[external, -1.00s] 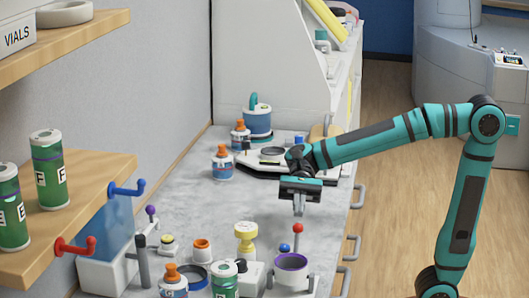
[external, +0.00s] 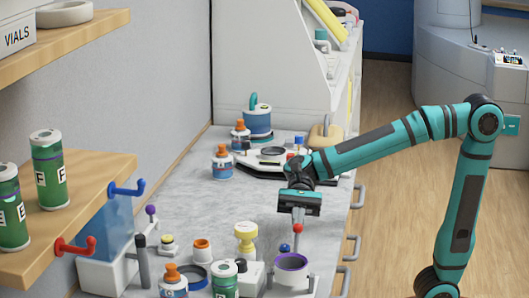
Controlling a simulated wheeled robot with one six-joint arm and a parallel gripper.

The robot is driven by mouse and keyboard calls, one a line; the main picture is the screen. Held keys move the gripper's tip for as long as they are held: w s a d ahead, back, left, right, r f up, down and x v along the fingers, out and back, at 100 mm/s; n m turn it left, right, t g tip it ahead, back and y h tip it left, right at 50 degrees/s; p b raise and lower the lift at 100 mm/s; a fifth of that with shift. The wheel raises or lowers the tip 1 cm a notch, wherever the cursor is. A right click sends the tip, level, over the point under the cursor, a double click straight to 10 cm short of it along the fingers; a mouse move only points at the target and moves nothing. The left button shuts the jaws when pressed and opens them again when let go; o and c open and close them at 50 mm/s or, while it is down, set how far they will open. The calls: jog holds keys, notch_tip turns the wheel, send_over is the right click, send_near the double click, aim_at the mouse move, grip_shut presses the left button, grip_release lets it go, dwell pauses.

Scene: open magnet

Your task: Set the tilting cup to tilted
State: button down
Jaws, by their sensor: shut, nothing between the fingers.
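The tilting cup (external: 291,275) is a grey cup with a purple inner rim at the lower middle of the external view. Its opening faces up and it looks upright between small side supports. A thin rod with a red ball (external: 298,229) stands just behind it, and a small blue knob (external: 284,248) sits by its back rim. My gripper (external: 298,215) is shut and empty, pointing down above and behind the cup, right by the red ball. I cannot tell whether the fingertips touch the ball.
A round-plated device (external: 262,163) and bottles stand further back. The middle of the grey bench (external: 205,205) is clear. Drawer handles line the right edge.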

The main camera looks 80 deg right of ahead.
jog(key=shift+r, duration=0.1)
jog(key=a+r+h, duration=0.7)
jog(key=a+h, duration=0.1)
jog(key=a, duration=0.3)
jog(key=shift+r+m+t+h, duration=0.15)
jog(key=shift+m+t+h, duration=0.15)
dwell(0.4)
dwell(0.4)
jog(key=v, duration=1)
jog(key=shift+a+r, duration=0.2)
